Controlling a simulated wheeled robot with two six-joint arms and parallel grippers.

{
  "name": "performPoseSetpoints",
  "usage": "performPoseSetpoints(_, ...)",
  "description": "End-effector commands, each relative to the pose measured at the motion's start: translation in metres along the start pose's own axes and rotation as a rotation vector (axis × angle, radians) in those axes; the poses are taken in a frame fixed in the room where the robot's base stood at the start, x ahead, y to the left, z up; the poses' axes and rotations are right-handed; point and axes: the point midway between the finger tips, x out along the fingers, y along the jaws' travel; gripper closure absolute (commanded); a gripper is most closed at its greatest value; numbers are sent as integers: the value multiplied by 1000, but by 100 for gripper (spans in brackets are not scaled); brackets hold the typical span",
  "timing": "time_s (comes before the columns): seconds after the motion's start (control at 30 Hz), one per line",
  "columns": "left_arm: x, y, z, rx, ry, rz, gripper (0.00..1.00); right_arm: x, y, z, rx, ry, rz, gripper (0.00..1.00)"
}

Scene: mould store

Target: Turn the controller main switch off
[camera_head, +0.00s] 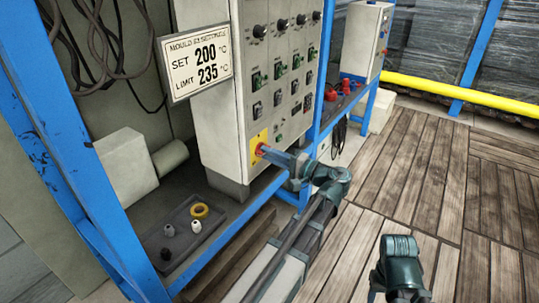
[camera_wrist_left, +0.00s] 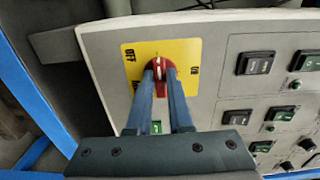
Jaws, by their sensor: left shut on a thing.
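The controller cabinet (camera_head: 217,140) is a pale box standing on a blue rack. Its main switch is a red rotary handle (camera_wrist_left: 161,84) on a yellow plate (camera_wrist_left: 188,50) low on the panel; the plate also shows in the head view (camera_head: 252,156). In the wrist view OFF is printed at the plate's left and another label, likely ON, at its right. My left gripper (camera_wrist_left: 161,68) is shut on the red handle, one blue finger on each side. The handle lies lengthwise between the fingers, partly hidden. Part of my right arm shows at the bottom of the head view; its gripper does not.
Rocker switches (camera_wrist_left: 255,62) sit right of the plate in the wrist view. A sign (camera_head: 195,62) reads SET 200, LIMIT 235. A grey tray (camera_head: 185,245) with small parts lies on the rack. Blue posts (camera_head: 75,150) flank the left. The wooden floor (camera_head: 440,180) is open at right.

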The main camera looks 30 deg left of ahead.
Motion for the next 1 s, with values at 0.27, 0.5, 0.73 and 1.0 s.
performPoseSetpoints(0.27, -1, 1, 1, -2, -1, 4, 80, 0, 0, 0, 0, 0, 0, 50)
performPoseSetpoints(0.5, 0, 1, 1, -1, -1, 2, 51, 0, 0, 0, 0, 0, 0, 50)
performPoseSetpoints(0.73, -2, 0, 0, 0, 0, 1, 51, 0, 0, 0, 0, 0, 0, 50)
performPoseSetpoints(1.0, -42, 0, -1, 0, 4, 1, 51, 0, 0, 0, 0, 0, 0, 50)
